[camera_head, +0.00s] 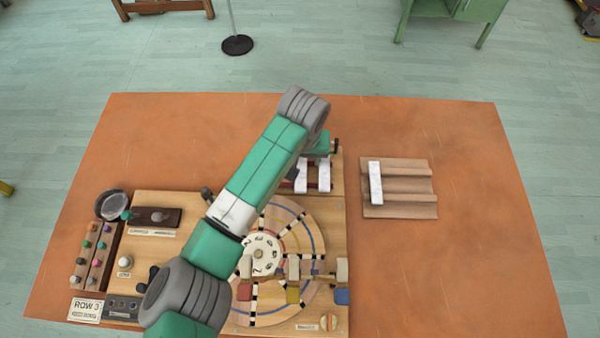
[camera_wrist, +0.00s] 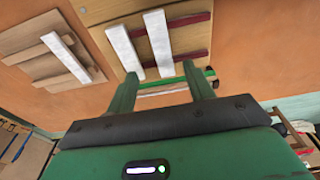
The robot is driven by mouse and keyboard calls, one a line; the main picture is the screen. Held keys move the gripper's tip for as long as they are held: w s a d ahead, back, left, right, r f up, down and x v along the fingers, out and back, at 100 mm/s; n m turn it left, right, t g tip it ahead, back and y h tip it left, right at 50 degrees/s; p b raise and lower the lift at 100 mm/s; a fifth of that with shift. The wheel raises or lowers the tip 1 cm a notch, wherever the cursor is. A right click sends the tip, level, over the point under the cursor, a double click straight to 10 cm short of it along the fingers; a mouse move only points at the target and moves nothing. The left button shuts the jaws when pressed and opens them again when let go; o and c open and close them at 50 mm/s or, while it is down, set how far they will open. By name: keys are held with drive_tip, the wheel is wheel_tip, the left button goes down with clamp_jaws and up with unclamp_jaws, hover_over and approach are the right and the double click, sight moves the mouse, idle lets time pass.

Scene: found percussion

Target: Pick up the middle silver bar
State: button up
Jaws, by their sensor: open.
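Two silver-white bars lie side by side across dark red rails on the wooden instrument board. The middle silver bar (camera_wrist: 158,43) is the right one of these in the wrist view; in the head view it shows partly (camera_head: 301,177), beside my arm. The other bar (camera_wrist: 124,47) lies parallel to it, and it also shows in the head view (camera_head: 324,177). My gripper (camera_wrist: 159,68) is open and empty, its fingers pointing toward the middle bar's near end, one to each side in the picture. Whether they reach down to its height I cannot tell. My arm hides the gripper's tips in the head view.
A ridged wooden rack (camera_head: 410,187) stands right of the board, with a third silver-white bar (camera_head: 376,182) in its left part. A round dial (camera_head: 265,253), knobs and pegs fill the board's front. The orange table (camera_head: 480,250) is clear at the right.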

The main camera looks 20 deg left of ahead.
sight(301, 172)
drive_tip(key=f, duration=0.2)
drive_tip(key=f+b, duration=0.1)
drive_tip(key=f, duration=0.1)
drive_tip(key=f+b, duration=0.1)
drive_tip(key=f, duration=0.2)
drive_tip(key=shift+w+a+f, duration=0.1)
drive_tip(key=shift+w+a, duration=0.2)
drive_tip(key=c, duration=1.1)
drive_tip(key=shift+r, duration=0.55)
drive_tip(key=s+a, duration=0.2)
drive_tip(key=a, duration=0.3)
drive_tip(key=s+a+p, duration=0.1)
drive_tip(key=s+a, duration=0.1)
drive_tip(key=a, duration=0.4)
drive_tip(key=s+a+p, duration=0.1)
drive_tip(key=s+a, duration=0.1)
drive_tip(key=a, duration=0.3)
drive_tip(key=shift+s+a+r, duration=0.25)
drive_tip(key=shift+s+a, duration=0.05)
drive_tip(key=shift+a, duration=0.1)
